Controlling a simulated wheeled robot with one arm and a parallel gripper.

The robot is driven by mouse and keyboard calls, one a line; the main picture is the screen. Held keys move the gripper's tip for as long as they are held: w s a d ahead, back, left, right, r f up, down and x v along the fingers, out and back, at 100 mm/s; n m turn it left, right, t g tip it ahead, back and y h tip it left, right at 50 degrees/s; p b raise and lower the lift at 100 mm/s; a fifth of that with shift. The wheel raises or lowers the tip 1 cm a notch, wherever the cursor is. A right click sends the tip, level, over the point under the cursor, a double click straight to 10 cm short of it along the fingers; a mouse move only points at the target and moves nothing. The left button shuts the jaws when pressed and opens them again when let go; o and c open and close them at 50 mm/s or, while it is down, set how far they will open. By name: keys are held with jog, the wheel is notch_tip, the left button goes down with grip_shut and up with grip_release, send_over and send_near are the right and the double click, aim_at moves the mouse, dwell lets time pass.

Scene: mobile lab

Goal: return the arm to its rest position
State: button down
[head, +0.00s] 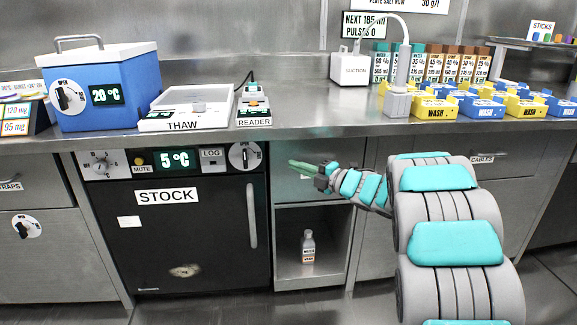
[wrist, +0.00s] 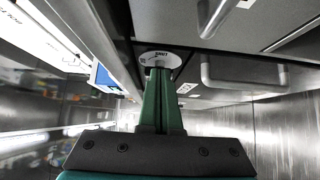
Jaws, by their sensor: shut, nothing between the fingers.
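My gripper (head: 303,166) is in front of the counter's lower front in the head view, at the end of my grey and teal arm. Its green fingers point left, toward the black STOCK unit's upper right side. In the wrist view the two green fingers (wrist: 161,95) are together, with nothing between them. My arm reaches in from the lower right and bends at the front of the counter.
The counter (head: 300,120) carries a blue box (head: 105,90), a THAW tray (head: 188,110), a READER (head: 254,108), a suction unit (head: 350,68) and yellow and blue WASH blocks (head: 435,108). Below are the STOCK unit (head: 180,225) and an open cubby with a bottle (head: 308,246).

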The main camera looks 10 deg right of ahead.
jog(key=s+d+r+m+t+h, duration=0.1)
jog(key=s+d+r+m+h, duration=0.1)
jog(key=d+m+h, duration=0.4)
jog(key=s+d+r+m+t+h, duration=0.1)
jog(key=d+m+h, duration=0.35)
jog(key=d, duration=0.35)
jog(key=s+d+f+m+g+h, duration=0.2)
jog(key=s+m+h, duration=0.15)
jog(key=s, duration=0.25)
jog(key=s+d+f+m+g+h, duration=0.2)
jog(key=s+d+m+h, duration=0.1)
jog(key=s+m, duration=0.25)
jog(key=s+a+f+m+g+y, duration=0.1)
jog(key=s+a+f+m+g, duration=0.1)
jog(key=s, duration=1.1)
jog(key=s+a+f+m+g+y, duration=0.1)
jog(key=s+a+f+m+g, duration=0.2)
jog(key=s, duration=1.1)
jog(key=s+a+f+m+g+y, duration=0.2)
jog(key=s+a+f+g, duration=0.3)
jog(key=s+a, duration=0.6)
jog(key=s+g, duration=0.2)
jog(key=shift+s+g, duration=0.3)
jog(key=shift+s, duration=0.1)
jog(key=shift+d+m, duration=0.15)
jog(key=shift+m, duration=0.2)
